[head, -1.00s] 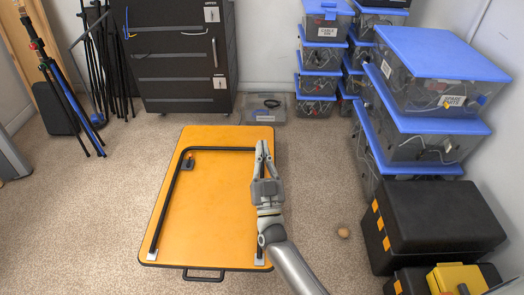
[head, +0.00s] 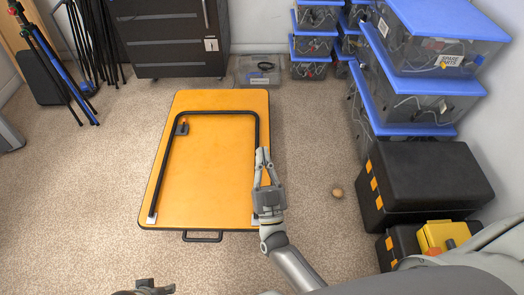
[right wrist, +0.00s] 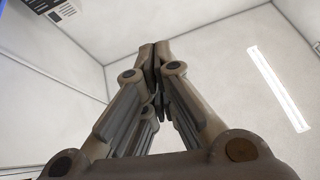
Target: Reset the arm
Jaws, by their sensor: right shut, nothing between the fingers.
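My right arm (head: 292,266) reaches up from the lower right in the head view. Its gripper (head: 263,153) points away from me, over the right side of the orange folded table. The fingers are together with nothing between them. In the right wrist view the fingertips (right wrist: 155,48) meet against a background of white wall and ceiling. In the head view I cannot tell how high the gripper is above the table. A small grey and dark part shows at the bottom edge, left of centre; the left gripper's fingers do not show.
The orange folded table (head: 215,160) with a black frame lies on the carpet. Clear bins with blue lids (head: 440,35) and a black case (head: 425,180) stand at right. A black cabinet (head: 170,40) and tripods (head: 45,60) are behind. Carpet is open at left.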

